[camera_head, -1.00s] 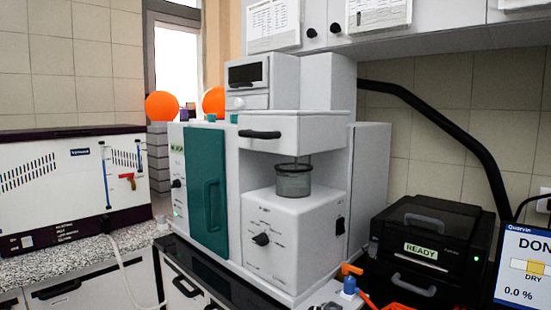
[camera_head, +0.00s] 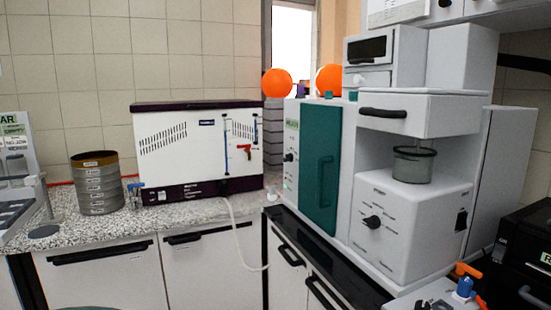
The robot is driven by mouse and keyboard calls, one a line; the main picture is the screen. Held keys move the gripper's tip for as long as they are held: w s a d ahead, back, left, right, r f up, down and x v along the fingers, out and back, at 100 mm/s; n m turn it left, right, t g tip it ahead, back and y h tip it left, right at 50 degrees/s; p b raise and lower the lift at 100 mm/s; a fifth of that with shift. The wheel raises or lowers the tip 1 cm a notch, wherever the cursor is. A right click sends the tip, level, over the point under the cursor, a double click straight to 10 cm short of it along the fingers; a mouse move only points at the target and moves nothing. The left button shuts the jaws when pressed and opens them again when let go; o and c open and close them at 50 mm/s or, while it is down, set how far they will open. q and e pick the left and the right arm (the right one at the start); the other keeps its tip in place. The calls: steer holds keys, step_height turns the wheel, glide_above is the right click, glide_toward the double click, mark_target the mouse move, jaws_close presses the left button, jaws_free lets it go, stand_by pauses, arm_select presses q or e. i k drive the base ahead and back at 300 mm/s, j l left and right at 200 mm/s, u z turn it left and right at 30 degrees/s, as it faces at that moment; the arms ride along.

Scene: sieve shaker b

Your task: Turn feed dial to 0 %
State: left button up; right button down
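A white machine with a teal door (camera_head: 320,180) stands on the right half of the view. A black dial (camera_head: 372,222) with small markings around it is on the front of its lower right block. A smaller black dial (camera_head: 289,157) is on the narrow panel left of the teal door. The lettering is too small to read, so I cannot tell which one is the feed dial or its setting. A grey cup (camera_head: 414,165) hangs above the lower right block. Neither of my grippers shows in this view.
A white and dark purple box (camera_head: 197,150) and a stack of sieves (camera_head: 97,183) stand on the speckled counter (camera_head: 150,222) at left. A black printer-like device (camera_head: 528,240) is at the right edge. A white hose (camera_head: 240,235) hangs before the cabinets.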

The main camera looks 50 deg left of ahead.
mark_target(288, 157)
steer(key=u, duration=1.45)
steer(key=j+z, duration=0.15)
steer(key=z, duration=0.25)
steer(key=i+j+z, duration=0.1)
steer(key=z, duration=0.25)
steer(key=j+z, duration=0.65)
steer(key=j, duration=0.25)
steer(key=k+j+z, duration=0.1)
steer(key=j+z, duration=0.2)
steer(key=j, duration=0.5)
steer(key=k+j+z, duration=0.15)
steer(key=j, duration=0.6)
steer(key=k+z, duration=0.05)
